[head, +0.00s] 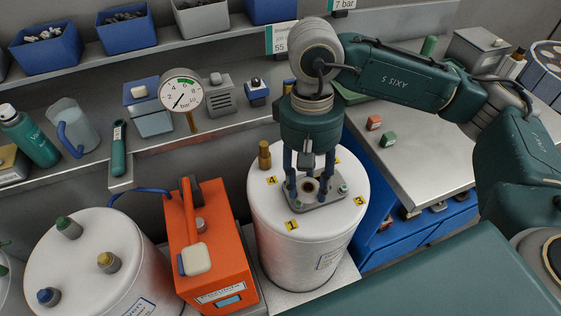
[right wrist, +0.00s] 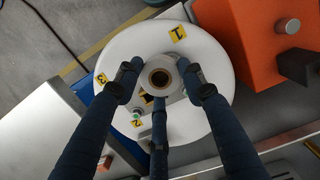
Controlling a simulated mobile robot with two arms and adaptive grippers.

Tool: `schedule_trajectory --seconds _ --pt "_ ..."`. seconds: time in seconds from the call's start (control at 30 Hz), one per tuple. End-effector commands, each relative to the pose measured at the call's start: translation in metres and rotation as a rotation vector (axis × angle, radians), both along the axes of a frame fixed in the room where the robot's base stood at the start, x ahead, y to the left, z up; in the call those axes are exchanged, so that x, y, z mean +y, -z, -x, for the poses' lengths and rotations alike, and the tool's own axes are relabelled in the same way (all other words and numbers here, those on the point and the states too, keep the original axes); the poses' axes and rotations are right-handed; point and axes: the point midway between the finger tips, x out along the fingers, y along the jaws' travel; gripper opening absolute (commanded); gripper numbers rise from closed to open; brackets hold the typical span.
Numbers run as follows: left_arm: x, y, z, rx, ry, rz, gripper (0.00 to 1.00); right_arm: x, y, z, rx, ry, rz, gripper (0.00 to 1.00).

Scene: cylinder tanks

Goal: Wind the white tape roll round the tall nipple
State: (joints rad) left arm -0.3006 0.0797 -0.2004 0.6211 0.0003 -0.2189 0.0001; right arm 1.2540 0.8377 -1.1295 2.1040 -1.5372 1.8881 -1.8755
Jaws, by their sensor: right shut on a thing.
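My right gripper (head: 307,190) reaches down over the white tank (head: 285,250), its dark blue fingers at the grey plate on the lid. In the right wrist view, the gripper (right wrist: 158,85) is shut on the white tape roll (right wrist: 149,64), a pale ring with a brassy inner ring and dark centre. The fingers partly cover the roll; I cannot tell whether it sits around a fitting or just above the plate. An upright brass fitting (head: 264,155) stands at the lid's back left, apart from the fingers; it may be the tall nipple. My left gripper is not in view.
The lid carries yellow number labels (head: 292,224). An orange case (head: 212,262) stands close left of the tank, with another white tank (head: 85,270) beyond. A pressure gauge (head: 182,91) rises behind. The grey bench (head: 440,155) at right has free space.

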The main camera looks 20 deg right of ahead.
Motion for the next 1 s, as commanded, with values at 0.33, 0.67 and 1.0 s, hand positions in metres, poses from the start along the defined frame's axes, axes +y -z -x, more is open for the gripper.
schedule_trajectory --seconds 0.33,0.67,1.0 --pt "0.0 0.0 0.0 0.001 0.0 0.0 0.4 0.051 -0.068 -0.068 -0.028 0.188 0.0 0.12" --pt "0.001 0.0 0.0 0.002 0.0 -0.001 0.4 0.062 -0.085 -0.079 -0.026 0.236 0.004 0.12" --pt "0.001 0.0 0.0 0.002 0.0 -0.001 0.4 0.061 -0.078 -0.08 -0.028 0.235 0.006 0.12"
